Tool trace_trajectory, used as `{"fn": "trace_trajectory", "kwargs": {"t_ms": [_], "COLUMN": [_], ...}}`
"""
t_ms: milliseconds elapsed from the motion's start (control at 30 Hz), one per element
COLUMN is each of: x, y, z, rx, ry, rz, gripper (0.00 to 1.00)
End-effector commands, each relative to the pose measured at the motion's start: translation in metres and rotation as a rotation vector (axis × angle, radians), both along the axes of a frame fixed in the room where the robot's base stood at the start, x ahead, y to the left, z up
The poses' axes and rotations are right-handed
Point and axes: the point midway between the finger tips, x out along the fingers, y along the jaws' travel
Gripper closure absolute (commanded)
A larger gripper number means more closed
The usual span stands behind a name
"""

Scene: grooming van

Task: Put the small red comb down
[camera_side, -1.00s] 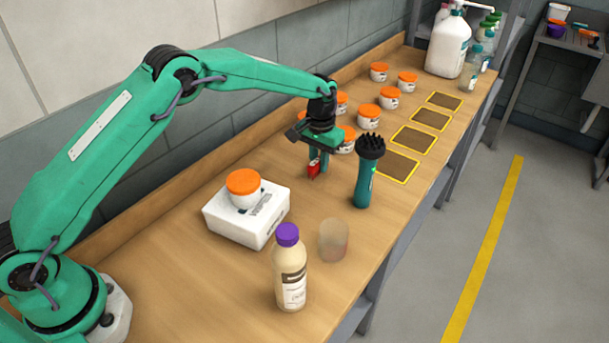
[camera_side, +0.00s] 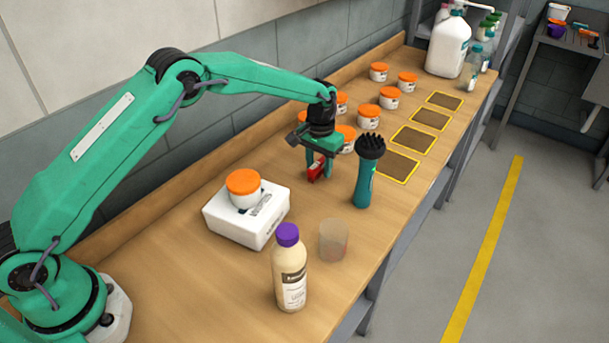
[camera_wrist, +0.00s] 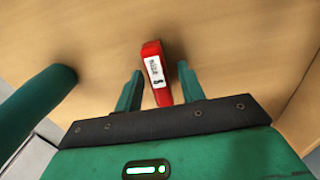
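The small red comb (camera_side: 316,171) has a white label, which shows in the wrist view (camera_wrist: 155,68). It is at the bench top, between the fingers of my gripper (camera_side: 318,172). In the wrist view, my gripper (camera_wrist: 160,70) is open, with a finger on either side of the comb and a visible gap on both sides. Whether the comb lies fully flat on the wood is hard to tell.
A teal brush (camera_side: 367,172) stands upright close to the right. A white box (camera_side: 230,222) with an orange-lidded jar, a purple-capped bottle (camera_side: 290,275) and a clear cup (camera_side: 333,240) are nearer. Several orange-lidded jars (camera_side: 369,118) and yellow-edged mats (camera_side: 413,140) lie beyond.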

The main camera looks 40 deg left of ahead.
Motion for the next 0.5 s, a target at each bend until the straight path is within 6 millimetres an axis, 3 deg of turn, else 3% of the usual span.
{"fn": "trace_trajectory", "kwargs": {"t_ms": [267, 500], "x": [0.001, 0.001], "y": [0.000, 0.000], "z": [0.015, 0.047], "rx": [0.000, -0.001], "ry": [-0.002, -0.004], "rz": [0.000, 0.000], "gripper": [0.61, 0.61]}}
